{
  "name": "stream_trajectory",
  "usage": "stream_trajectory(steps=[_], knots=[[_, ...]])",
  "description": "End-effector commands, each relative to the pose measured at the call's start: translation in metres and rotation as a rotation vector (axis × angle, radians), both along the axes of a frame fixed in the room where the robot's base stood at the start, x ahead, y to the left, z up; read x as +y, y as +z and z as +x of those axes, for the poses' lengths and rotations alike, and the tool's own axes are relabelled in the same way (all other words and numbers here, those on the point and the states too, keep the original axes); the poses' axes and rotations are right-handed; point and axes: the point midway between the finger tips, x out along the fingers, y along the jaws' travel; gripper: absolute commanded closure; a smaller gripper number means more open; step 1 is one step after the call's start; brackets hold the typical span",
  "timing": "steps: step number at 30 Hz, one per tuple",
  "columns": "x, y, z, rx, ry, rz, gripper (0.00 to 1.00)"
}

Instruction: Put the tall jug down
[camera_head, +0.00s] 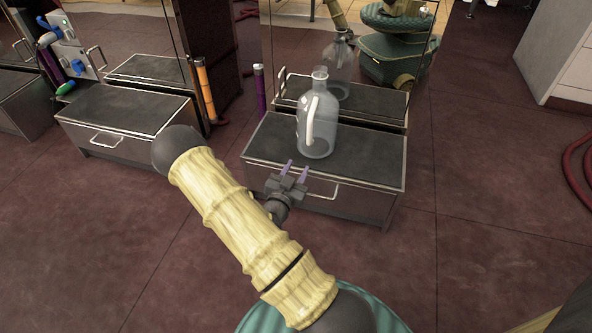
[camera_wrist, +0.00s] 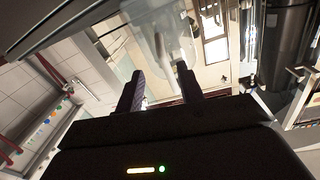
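The tall jug (camera_head: 318,128) is clear, with a narrow neck and a white handle on its left side. It stands upright on the dark top of the right-hand low cabinet (camera_head: 262,150). My gripper (camera_head: 295,166) is in front of the jug and apart from it, close to the cabinet's front edge. Its two purple fingers are spread with nothing between them. In the wrist view the jug (camera_wrist: 160,30) shows pale beyond the open fingers (camera_wrist: 158,82).
A mirror behind the cabinet reflects the jug and my body. A second low cabinet (camera_head: 110,112) stands to the left, its top clear. Orange (camera_head: 204,90) and purple (camera_head: 260,92) upright tubes stand behind. A red hose (camera_head: 578,172) lies at the right. The floor between is open.

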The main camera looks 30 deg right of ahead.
Motion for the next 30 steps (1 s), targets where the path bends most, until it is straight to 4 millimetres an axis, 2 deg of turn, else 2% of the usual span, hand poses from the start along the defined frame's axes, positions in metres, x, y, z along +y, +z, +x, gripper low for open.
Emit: stream_trajectory(steps=[5,11,17,21,26,30], knots=[[0.001,0.0,0.002,0.014,-0.004,0.036,0.62],[0.018,-0.007,0.01,0.134,0.005,0.251,0.62],[0.064,-0.005,0.016,0.339,0.118,0.505,0.62],[0.103,0.009,0.01,0.495,0.248,0.627,0.62],[0.146,0.036,-0.009,0.685,0.429,0.7,0.62],[0.177,0.064,-0.038,0.859,0.596,0.701,0.62]])
